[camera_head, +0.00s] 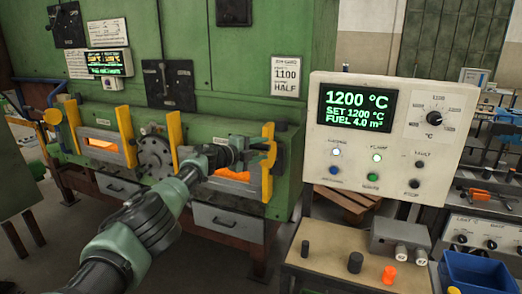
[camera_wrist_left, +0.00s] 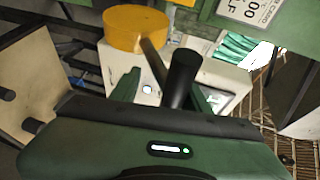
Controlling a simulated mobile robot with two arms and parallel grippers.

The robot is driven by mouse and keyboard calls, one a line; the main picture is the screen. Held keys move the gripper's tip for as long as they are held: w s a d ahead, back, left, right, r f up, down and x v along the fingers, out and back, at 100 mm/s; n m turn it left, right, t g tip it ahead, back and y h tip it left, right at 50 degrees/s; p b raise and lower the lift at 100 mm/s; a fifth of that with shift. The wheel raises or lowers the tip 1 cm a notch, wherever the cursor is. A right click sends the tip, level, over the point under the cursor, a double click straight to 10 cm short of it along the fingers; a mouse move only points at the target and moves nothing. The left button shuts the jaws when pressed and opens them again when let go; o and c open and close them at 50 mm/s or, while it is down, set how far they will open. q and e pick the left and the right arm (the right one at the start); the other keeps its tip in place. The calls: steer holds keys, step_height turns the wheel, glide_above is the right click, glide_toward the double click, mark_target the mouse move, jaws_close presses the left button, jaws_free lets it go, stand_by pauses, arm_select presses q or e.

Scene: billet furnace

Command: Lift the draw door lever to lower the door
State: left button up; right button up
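The draw door lever shows in the left wrist view as a grey rod with a round yellow end (camera_wrist_left: 137,28) and a dark cylindrical grip (camera_wrist_left: 183,72). My left gripper (camera_wrist_left: 162,88) is open, with its green fingers on either side of the grip and rod. The grip is closer to the right finger; I cannot tell whether they touch. In the head view my left gripper (camera_head: 258,149) is at the right yellow post of the furnace and hides most of the lever. The right opening (camera_head: 232,175) glows orange below my wrist. My right gripper is not in view.
The green furnace (camera_head: 220,75) has yellow posts and a second glowing opening (camera_head: 101,144) at left. A control panel (camera_head: 390,140) reading 1200 °C stands to the right. Below it, a bench (camera_head: 318,255) holds dark pegs and an orange one. A blue bin (camera_head: 475,272) is at lower right.

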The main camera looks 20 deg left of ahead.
arm_select(q)
steer(key=shift+s, duration=0.1)
steer(key=shift+s+a+r+p, duration=0.15)
steer(key=shift+s+a+p, duration=0.15)
steer(key=shift+s+p, duration=0.25)
steer(key=f+v, duration=0.1)
steer(key=v, duration=0.5)
steer(key=shift+r, duration=0.5)
steer(key=shift+s+a, duration=0.1)
